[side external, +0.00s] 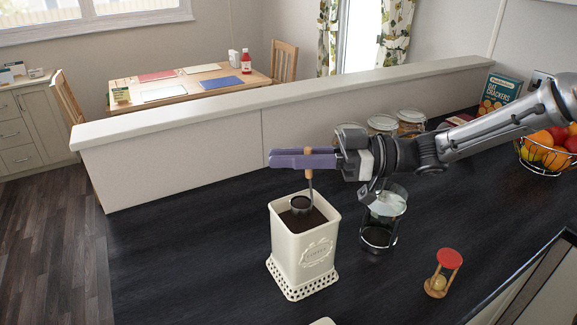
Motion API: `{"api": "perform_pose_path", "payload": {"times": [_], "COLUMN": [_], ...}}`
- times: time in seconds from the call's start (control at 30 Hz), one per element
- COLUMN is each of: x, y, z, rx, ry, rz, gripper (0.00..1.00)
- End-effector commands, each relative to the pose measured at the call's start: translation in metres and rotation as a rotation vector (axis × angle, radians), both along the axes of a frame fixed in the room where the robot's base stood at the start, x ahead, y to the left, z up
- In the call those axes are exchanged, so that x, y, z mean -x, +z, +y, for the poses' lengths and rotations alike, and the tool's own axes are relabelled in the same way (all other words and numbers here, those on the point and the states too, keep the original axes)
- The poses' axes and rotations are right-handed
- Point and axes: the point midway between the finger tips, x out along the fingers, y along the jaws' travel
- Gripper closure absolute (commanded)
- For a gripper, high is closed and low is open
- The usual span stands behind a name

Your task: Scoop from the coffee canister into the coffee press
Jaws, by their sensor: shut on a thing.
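The cream coffee canister (303,262) stands open on the dark counter, with dark coffee grounds inside up near its rim. My gripper (309,160) is above the canister, shut on the wooden handle of a scoop (309,188). The scoop hangs upright, and its round metal bowl (300,203) is at the canister's mouth, at or just over the grounds. I cannot tell whether the bowl touches the coffee or how full it is. The glass coffee press (379,222) with a metal frame stands right of the canister. My gripper's wrist hides part of its top.
A red-topped wooden sand timer (443,273) stands right of the press. Glass jars (383,123) are behind my arm by the low wall (290,93). A fruit basket (551,154) and cracker box (499,93) are far right. The counter left of the canister is clear.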

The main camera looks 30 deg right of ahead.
Motion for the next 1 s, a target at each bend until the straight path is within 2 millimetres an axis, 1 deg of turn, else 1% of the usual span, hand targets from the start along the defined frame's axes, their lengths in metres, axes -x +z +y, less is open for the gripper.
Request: {"api": "perform_pose_path", "payload": {"times": [0.03, 0.6, 0.8, 1.0], "x": [0.000, 0.000, 0.000, 0.000], "y": [0.004, 0.040, 0.046, 0.046], "z": [0.000, 0.000, 0.000, 0.000], "rx": [0.000, -0.001, 0.000, 0.000], "ry": [0.000, 0.001, 0.000, 0.000], "rz": [-0.002, -0.003, -0.001, 0.000], "gripper": [1.00, 1.00, 1.00, 1.00]}}
